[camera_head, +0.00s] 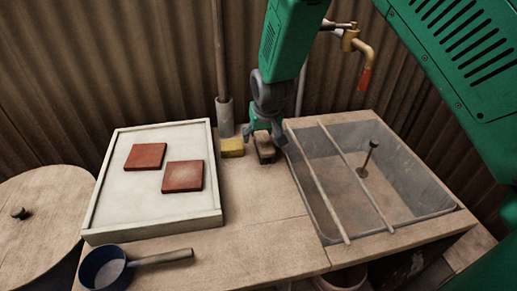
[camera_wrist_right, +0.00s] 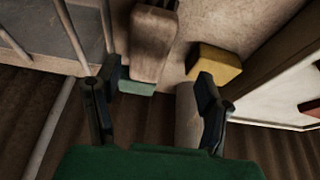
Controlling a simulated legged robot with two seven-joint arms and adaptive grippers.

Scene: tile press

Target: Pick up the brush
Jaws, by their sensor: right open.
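The brush (camera_head: 265,153) is a small brown block lying on the wooden table, between a yellow sponge (camera_head: 232,148) and the sunken basin. My right gripper (camera_head: 265,138) is open, pointing down just behind and above the brush, and partly hides its far end. In the right wrist view the brown wooden brush (camera_wrist_right: 153,42) lies beyond the open fingers (camera_wrist_right: 150,92), left of the sponge (camera_wrist_right: 215,63). A pale green piece shows at the brush's near end; I cannot tell whether it belongs to the brush. My left gripper is not in view.
A pale tray (camera_head: 142,215) with two red tiles (camera_head: 183,177) stands at left. The basin (camera_head: 410,170) with two bars across is at right. A dark pan (camera_head: 104,268) lies in front. A pipe (camera_head: 225,115) stands behind the sponge, near the corrugated wall.

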